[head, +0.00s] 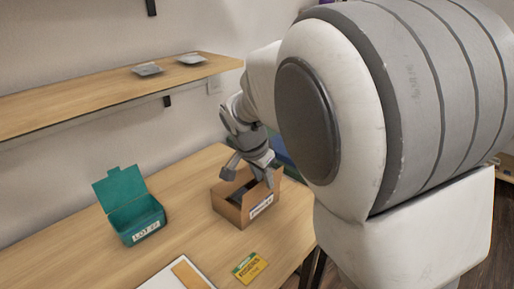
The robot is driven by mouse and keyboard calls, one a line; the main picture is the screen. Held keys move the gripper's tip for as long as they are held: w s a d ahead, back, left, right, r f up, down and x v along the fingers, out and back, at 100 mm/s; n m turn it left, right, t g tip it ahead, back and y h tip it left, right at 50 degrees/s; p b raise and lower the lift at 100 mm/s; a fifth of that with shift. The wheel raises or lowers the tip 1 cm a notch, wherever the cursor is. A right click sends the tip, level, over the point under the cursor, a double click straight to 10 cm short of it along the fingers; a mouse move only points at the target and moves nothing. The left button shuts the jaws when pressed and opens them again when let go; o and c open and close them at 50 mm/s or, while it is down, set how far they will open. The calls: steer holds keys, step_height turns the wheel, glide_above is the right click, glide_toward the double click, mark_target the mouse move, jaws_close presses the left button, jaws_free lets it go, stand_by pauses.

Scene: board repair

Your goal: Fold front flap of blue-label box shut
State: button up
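A brown cardboard box (228,207) stands on the table right of centre, with a pale label (261,206) with bluish lettering on its front side. Its top is at least partly open, and something dark shows inside. My gripper (250,175) is right over the box, pointing down, with its two fingers spread apart. The left finger is above the back left rim, and the right finger is by the right side of the opening. I cannot tell whether a finger touches a flap. The front flap's position is unclear at this size.
A teal box (137,217) with a raised lid and a "LOT" label stands to the left. A yellow card (249,267) and a white board or tray (166,278) lie at the table's front. A shelf (100,94) with two small grey items runs above. My arm hides the right side.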

steer(key=shift+x, duration=1)
jaws_close()
stand_by(0.8)
